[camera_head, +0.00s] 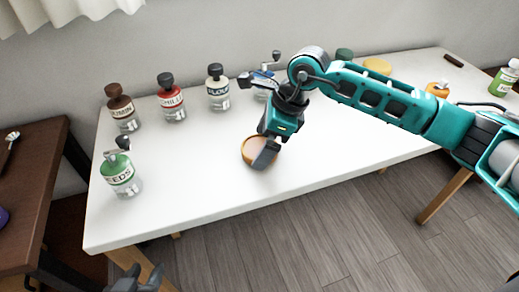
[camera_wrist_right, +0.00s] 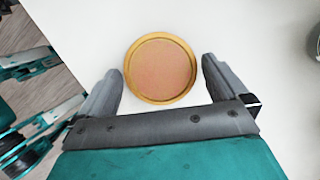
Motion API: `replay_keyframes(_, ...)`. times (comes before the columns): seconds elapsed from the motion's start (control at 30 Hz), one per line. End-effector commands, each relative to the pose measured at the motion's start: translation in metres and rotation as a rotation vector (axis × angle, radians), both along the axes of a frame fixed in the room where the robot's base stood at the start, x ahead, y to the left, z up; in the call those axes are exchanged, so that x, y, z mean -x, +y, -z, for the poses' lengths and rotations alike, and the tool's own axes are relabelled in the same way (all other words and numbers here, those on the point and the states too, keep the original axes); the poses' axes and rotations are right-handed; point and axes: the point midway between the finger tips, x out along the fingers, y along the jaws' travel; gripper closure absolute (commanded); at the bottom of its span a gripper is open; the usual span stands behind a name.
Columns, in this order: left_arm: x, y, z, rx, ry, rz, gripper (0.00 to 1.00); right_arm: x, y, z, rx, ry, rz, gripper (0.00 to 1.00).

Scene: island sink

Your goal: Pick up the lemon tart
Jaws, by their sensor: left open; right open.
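The lemon tart (camera_head: 251,145) is a round, shallow tart with a golden rim and an orange-brown top, lying on the white table (camera_head: 190,190). In the right wrist view the tart (camera_wrist_right: 160,68) lies between and slightly beyond the fingertips, with a gap on both sides. My right gripper (camera_head: 264,155) points down at the tart and partly covers it in the head view. Its two fingers (camera_wrist_right: 162,78) are open and empty. My left gripper (camera_head: 135,282) shows at the bottom edge, low in front of the table, away from the tart.
Several labelled jars stand along the back and left: a brown-capped one (camera_head: 123,108), a red one (camera_head: 171,98), a flour jar (camera_head: 218,88) and a green seeds jar (camera_head: 120,175). A yellow round item (camera_head: 377,66) lies behind my right arm. The table front is clear.

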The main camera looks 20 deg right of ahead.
Motion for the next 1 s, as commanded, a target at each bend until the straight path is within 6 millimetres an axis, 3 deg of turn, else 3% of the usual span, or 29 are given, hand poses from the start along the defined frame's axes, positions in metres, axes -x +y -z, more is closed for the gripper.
replay_keyframes(0.27,0.0,0.0017,0.0008,-0.006,0.0,0.004,0.57,-0.0009,0.0027,0.0074,0.0,0.0,0.0,0.0)
replay_keyframes(0.77,-0.0003,0.0018,0.0002,-0.007,-0.001,0.004,0.57,-0.001,0.0025,0.0068,0.0,0.0,0.0,0.47)
replay_keyframes(1.0,-0.0004,0.0016,-0.0002,-0.006,-0.002,0.004,0.57,-0.0011,0.0026,0.006,-0.001,-0.001,0.0,0.48)
